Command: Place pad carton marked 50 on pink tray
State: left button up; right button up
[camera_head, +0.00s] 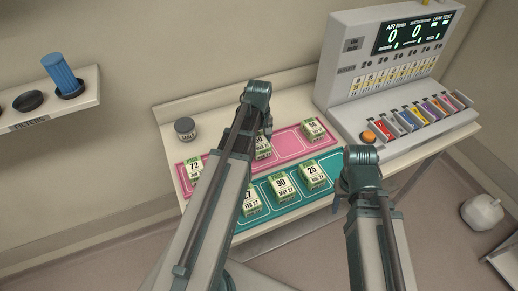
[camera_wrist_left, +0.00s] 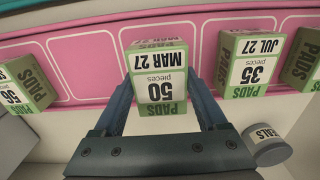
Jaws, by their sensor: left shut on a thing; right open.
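The pad carton marked 50 (camera_wrist_left: 158,78), green and white, reads MAR 27 and shows between the two fingers of my left gripper (camera_wrist_left: 160,95) in the left wrist view. The gripper is shut on it. In the head view the carton (camera_head: 264,149) is partly hidden behind my left arm, at the pink tray (camera_head: 288,143). The pink tray also shows in the left wrist view (camera_wrist_left: 80,68), with outlined slots. I cannot tell whether the carton touches the tray. My right gripper (camera_head: 346,188) is open and empty, right of the teal tray.
A carton marked 35 (camera_wrist_left: 250,65) stands beside the held one. Cartons marked 56 (camera_head: 313,129) and 72 (camera_head: 193,168) are at the pink tray's ends. The teal tray (camera_head: 262,192) holds several cartons. A dark jar (camera_head: 185,129) and a counter machine (camera_head: 385,65) stand nearby.

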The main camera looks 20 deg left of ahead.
pick_arm(q)
jog(key=shift+f+b, duration=0.45)
jog(key=shift+f, duration=0.5)
pick_arm(e)
jog(key=shift+f, duration=0.95)
pick_arm(q)
jog(key=shift+f, duration=0.15)
jog(key=o, duration=1.5)
pick_arm(e)
jog(key=shift+f, duration=0.15)
